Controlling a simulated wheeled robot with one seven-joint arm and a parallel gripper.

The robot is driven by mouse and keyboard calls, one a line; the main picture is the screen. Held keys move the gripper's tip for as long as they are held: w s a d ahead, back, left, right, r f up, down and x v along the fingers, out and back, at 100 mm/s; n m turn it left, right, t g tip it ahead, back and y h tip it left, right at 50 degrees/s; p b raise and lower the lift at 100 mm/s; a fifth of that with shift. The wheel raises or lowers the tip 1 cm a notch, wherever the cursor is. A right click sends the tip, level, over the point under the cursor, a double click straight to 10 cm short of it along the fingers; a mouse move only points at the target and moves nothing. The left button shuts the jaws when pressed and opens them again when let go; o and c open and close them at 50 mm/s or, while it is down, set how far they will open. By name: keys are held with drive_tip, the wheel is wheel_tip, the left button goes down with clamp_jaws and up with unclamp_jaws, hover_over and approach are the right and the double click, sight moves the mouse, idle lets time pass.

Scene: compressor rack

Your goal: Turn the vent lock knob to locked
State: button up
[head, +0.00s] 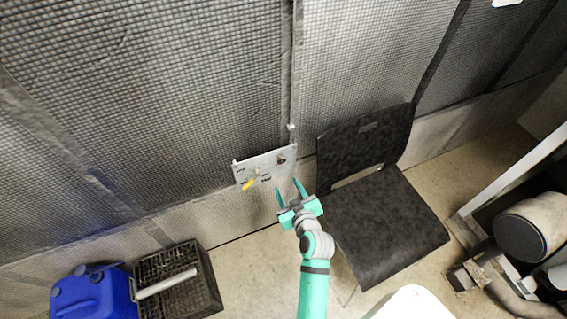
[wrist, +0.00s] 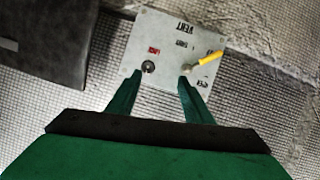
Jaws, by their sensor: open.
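The light grey vent panel (head: 265,167) is mounted on the meshed wall, and it also shows upside down in the wrist view (wrist: 170,40). A small dark round knob (wrist: 148,67) sits beside a small red label on it; in the head view the knob (head: 281,160) is at the panel's upper right. A yellow-handled lever (wrist: 208,58) is on the panel's other side, also seen in the head view (head: 250,183). My gripper (head: 287,184) is open and empty, pointing at the panel. In the wrist view its fingertips (wrist: 160,77) appear just below the knob, apart from it. The knob's setting is unreadable.
A black chair (head: 385,215) stands right of my gripper, close to the wall. A blue canister (head: 92,298) and a black crate (head: 207,292) are on the floor at lower left. Machinery with a round cylinder (head: 530,228) is at far right. Floor between crate and chair is clear.

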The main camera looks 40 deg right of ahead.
sight(283, 161)
drive_tip(key=w+d, duration=0.2)
drive_tip(key=w, duration=0.1)
drive_tip(key=w+d+f, duration=0.1)
drive_tip(key=w+d, duration=0.1)
drive_tip(key=w, duration=0.2)
drive_tip(key=w+d+f, duration=0.1)
drive_tip(key=w+d, duration=0.1)
drive_tip(key=w, duration=0.2)
drive_tip(key=shift+f, duration=0.2)
drive_tip(key=shift+d, duration=0.1)
drive_tip(key=c, duration=0.7)
drive_tip(key=shift+s, duration=0.15)
drive_tip(key=c, duration=0.4)
